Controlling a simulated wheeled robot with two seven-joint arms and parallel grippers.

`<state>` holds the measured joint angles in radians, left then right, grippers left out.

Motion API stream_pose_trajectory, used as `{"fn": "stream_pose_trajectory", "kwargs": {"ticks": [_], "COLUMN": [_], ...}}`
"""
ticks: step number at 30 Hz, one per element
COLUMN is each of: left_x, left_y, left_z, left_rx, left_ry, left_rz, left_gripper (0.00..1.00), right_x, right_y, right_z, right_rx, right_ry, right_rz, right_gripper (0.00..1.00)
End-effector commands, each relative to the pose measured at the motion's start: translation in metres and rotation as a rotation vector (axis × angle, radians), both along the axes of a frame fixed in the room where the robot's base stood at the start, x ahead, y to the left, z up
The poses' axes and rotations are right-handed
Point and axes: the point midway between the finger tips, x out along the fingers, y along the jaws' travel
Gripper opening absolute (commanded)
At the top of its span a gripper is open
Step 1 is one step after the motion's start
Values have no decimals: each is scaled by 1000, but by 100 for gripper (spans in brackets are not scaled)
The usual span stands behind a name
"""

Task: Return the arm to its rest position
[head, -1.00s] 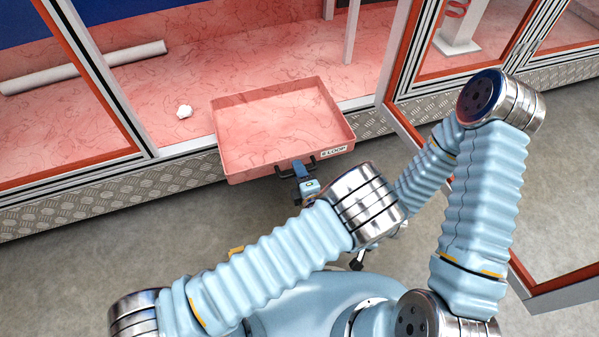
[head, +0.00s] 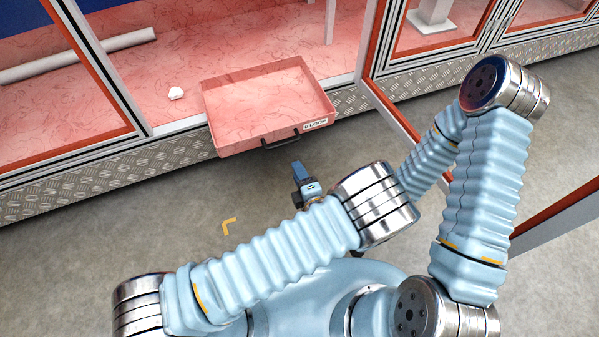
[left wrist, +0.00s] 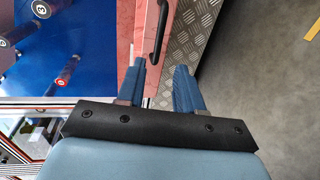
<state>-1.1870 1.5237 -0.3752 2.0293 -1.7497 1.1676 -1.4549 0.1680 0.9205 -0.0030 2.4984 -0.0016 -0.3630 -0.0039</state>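My left gripper (head: 298,168) is just in front of the pink tray (head: 318,110), below its dark handle (head: 281,141) in the head view. A gap of floor shows between the gripper and the handle. In the left wrist view, the two blue fingers of the left gripper (left wrist: 160,66) stand apart with nothing between them. The handle (left wrist: 160,35) shows beyond the fingertips there. The left arm (head: 280,250) is bent across the front of my body. My right arm (head: 485,190) is folded up at the right, and its gripper is not in view.
The tray juts out from the pink-floored cabinet. A crumpled white piece (head: 176,93) and a white tube (head: 90,55) lie inside the cabinet. An open red-edged door frame (head: 395,108) stands right of the tray. Grey floor is clear around the yellow corner mark (head: 229,225).

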Motion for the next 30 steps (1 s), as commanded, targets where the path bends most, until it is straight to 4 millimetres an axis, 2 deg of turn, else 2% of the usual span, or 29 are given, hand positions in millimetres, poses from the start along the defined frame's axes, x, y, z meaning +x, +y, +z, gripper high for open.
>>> {"fn": "stream_pose_trajectory", "kwargs": {"ticks": [10,11,14,17,18,20,21,23,24,26,27,28,30], "left_x": [0,-1,-10,-40,-62,-105,-138,-184,-206,-221,-220,-215,-196], "left_y": [3,7,36,88,110,136,144,140,128,107,94,88,82], "left_z": [-1,-2,-14,-39,-50,-68,-77,-83,-83,-77,-71,-66,-56], "left_rx": [-7,-18,-110,-308,-418,-610,-751,-967,-1094,-1251,-1328,1360,1089], "left_ry": [5,11,61,140,167,183,167,84,-14,-224,-402,550,727], "left_rz": [11,28,165,472,649,973,1229,1659,1944,2358,2613,-2765,-2394], "left_gripper": [36,36,36,36,36,36,36,36,36,36,36,36,36], "right_x": [0,0,0,-1,-1,-1,-2,-2,-2,-3,-3,-4,-4], "right_y": [0,0,0,1,2,3,4,5,6,7,8,8,9], "right_z": [0,1,3,7,9,12,15,19,21,25,27,28,31], "right_rx": [0,0,1,2,3,4,6,7,8,10,11,12,13], "right_ry": [0,0,1,1,2,3,3,4,5,6,6,7,8], "right_rz": [0,0,0,3,3,5,6,8,10,11,13,14,16], "right_gripper": [43,43,43,43,43,43,43,43,43,43,43,43,43]}}
